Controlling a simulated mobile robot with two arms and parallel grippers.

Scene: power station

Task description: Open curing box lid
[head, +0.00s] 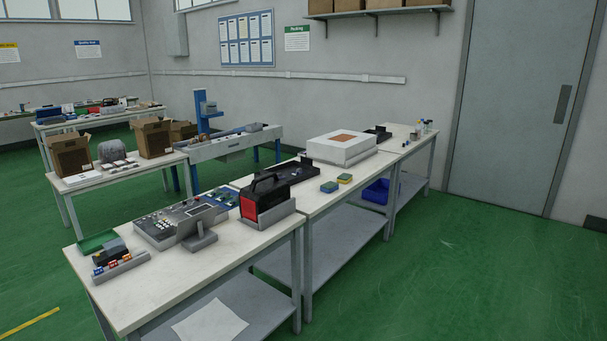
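A low white box with a brown-orange panel in its top (342,147) sits on the far part of the workbench row, right of the picture's middle. It looks like the curing box, and its lid appears shut. It is some distance from me. Neither of my grippers shows in the head view, so I cannot see what they hold.
The near workbench (145,297) holds a control panel (180,222) and a black-and-red power unit (266,199). A black tray (292,176) and two sponge-like blocks (329,187) lie before the white box. Green floor (450,290) is clear on the right, near a grey door (520,100).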

